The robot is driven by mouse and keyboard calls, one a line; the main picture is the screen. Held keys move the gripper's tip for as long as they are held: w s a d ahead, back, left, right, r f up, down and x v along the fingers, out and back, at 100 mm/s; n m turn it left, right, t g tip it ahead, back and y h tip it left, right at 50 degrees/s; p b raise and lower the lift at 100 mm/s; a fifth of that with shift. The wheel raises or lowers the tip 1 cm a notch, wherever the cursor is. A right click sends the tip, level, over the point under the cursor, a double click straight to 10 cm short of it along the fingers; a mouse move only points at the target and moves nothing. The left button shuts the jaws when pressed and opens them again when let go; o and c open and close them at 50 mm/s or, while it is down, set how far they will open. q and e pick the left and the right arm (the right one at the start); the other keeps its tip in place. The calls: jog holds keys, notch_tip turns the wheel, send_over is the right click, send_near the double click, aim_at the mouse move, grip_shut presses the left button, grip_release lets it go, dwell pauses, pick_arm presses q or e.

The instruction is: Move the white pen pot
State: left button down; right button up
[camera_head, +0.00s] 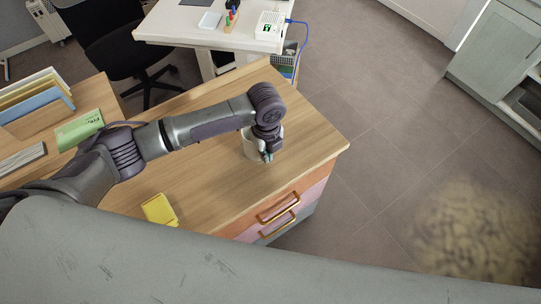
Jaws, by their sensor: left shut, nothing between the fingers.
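The white pen pot (249,148) stands on the wooden desk top (215,172), near its right end. My left gripper (267,156) is over the right side of the pot and hides part of it. Its fingers look shut and hold nothing. I cannot tell from this view whether they touch the pot. What the pot contains is hidden. My right gripper is not in view.
A yellow item (159,210) lies at the desk's front. A green box (79,130) and upright folders (35,95) are on the left. Drawers (278,210) are below the right end. A white table (180,25) and black chair (110,40) stand behind.

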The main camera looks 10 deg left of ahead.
pick_arm(q)
jog(key=w+a, duration=0.4)
jog(key=w+a+b, duration=0.1)
jog(key=w+a, duration=0.3)
jog(key=shift+w+a+f, duration=0.15)
jog(key=shift+a+f, duration=0.05)
jog(key=shift+a, duration=0.15)
jog(key=w+a+b, duration=0.2)
jog(key=w+a, duration=0.1)
jog(key=w+a+b, duration=0.3)
jog(key=w+a, duration=0.1)
jog(key=shift+a, duration=0.25)
jog(key=shift+w+a+r+b, duration=0.15)
jog(key=shift+w+a+b, duration=0.15)
jog(key=shift+a+b, duration=0.05)
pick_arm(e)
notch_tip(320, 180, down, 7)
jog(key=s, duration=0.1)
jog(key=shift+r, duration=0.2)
pick_arm(q)
jog(key=shift+r, duration=0.1)
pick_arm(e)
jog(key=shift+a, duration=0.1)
